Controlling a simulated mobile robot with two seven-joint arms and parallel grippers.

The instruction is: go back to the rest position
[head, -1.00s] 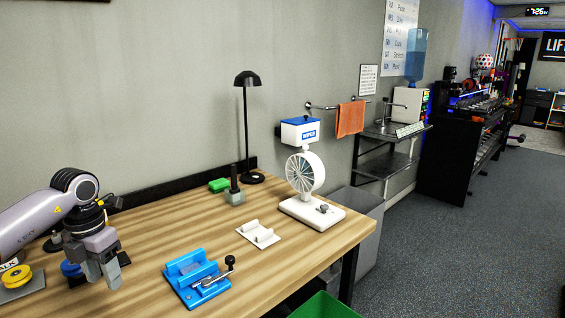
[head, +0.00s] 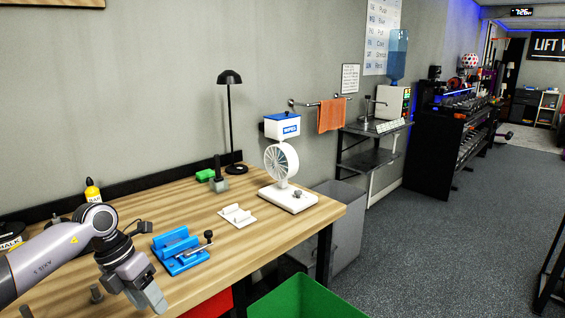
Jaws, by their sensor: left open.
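My left gripper (head: 146,299) is at the lower left in the head view, pointing down over the front edge of the wooden workbench (head: 228,238). It is open and nothing shows between its fingers. A blue vise-like fixture (head: 176,249) with a black-knobbed lever stands on the bench just behind and to the right of it, apart from it. My right gripper is not in view.
A green bin (head: 305,299) and a grey bin (head: 345,225) stand on the floor. Open floor lies at the right.

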